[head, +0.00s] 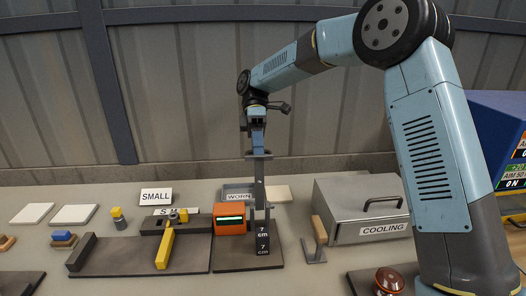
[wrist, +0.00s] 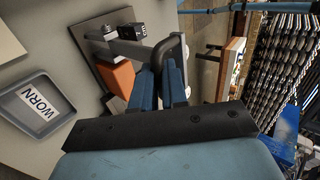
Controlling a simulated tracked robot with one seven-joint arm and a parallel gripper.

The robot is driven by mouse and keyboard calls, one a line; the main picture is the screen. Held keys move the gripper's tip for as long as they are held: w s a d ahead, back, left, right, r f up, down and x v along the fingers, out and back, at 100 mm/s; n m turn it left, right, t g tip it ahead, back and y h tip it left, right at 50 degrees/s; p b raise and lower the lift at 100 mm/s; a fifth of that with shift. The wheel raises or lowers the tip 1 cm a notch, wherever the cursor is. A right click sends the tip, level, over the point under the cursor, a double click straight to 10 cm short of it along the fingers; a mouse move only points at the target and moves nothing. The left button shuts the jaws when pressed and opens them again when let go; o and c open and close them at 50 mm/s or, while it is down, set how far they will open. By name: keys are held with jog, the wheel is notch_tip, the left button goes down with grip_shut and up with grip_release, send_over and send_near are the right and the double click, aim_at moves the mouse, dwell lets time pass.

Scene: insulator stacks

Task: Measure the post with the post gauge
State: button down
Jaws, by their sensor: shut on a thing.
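My gripper (head: 258,149) is shut on the upper end of an upright grey metal piece (head: 260,180), directly above a dark base plate (head: 238,256). On this plate sits an orange box with a lit pale-green display (head: 230,222); its reading is too small to tell. Beside it on the right is a black block marked "7 cm" (head: 262,240), under the grey piece. In the wrist view the blue fingers (wrist: 163,85) close at a dark curved handle (wrist: 177,48), near the orange box (wrist: 118,78). I cannot tell whether a post is in the gauge.
A dark fixture with a yellow lever (head: 165,247) stands to the left, near a "SMALL" sign (head: 156,197). The "WORN" tray (head: 238,189) lies behind. A grey "COOLING" box (head: 355,207) is on the right, with a wooden-handled tool (head: 319,232) before it.

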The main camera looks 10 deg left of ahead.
jog(key=shift+w+a+f+g, duration=0.1)
jog(key=shift+w+f+g, duration=0.6)
jog(key=shift+f, duration=0.05)
jog(key=c, duration=1.2)
grip_release()
jog(key=shift+w, duration=0.1)
jog(key=shift+o, duration=0.2)
jog(key=shift+r, duration=0.1)
jog(key=shift+a+r, duration=0.1)
jog(key=shift+r, duration=0.1)
jog(key=r, duration=0.1)
jog(key=s+d+r, duration=0.1)
jog(key=r, duration=0.3)
jog(key=shift+s+d, duration=0.15)
jog(key=shift+s, duration=0.2)
jog(key=s+d+r, duration=0.6)
jog(key=s+r, duration=0.1)
jog(key=s, duration=0.3)
jog(key=shift+s+r, duration=0.15)
jog(key=shift+r, duration=0.15)
